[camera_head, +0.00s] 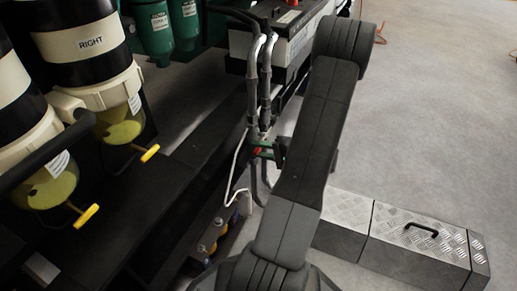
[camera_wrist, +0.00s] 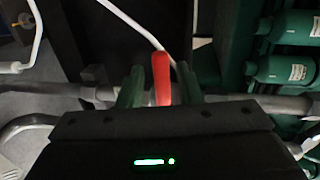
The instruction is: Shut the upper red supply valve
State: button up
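A red valve lever (camera_wrist: 161,78) stands upright in the middle of the wrist view, in front of a grey horizontal pipe (camera_wrist: 232,107). My gripper (camera_wrist: 160,88) has its two green fingers on either side of the lever, with a gap showing on each side; it is open around the lever. The lever's lower end is hidden behind my gripper's dark body. In the head view my gripper (camera_head: 266,150) is small beside the black hoses, partly hidden by my arm, and a little red shows there. I cannot tell whether this is the upper valve.
Filters with yellow drain taps (camera_head: 150,153) stand at left. A metal toolbox (camera_head: 412,240) lies at lower right. Green canisters (camera_wrist: 284,69) stand at right in the wrist view.

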jog(key=p+v, duration=0.3)
jog(key=v, duration=0.9)
jog(key=shift+d, duration=0.35)
jog(key=shift+s+a, duration=0.15)
jog(key=b+x, duration=0.3)
jog(key=x, duration=1)
jog(key=shift+a+b, duration=0.25)
jog(key=shift+b, duration=0.05)
jog(key=shift+d+r, duration=0.1)
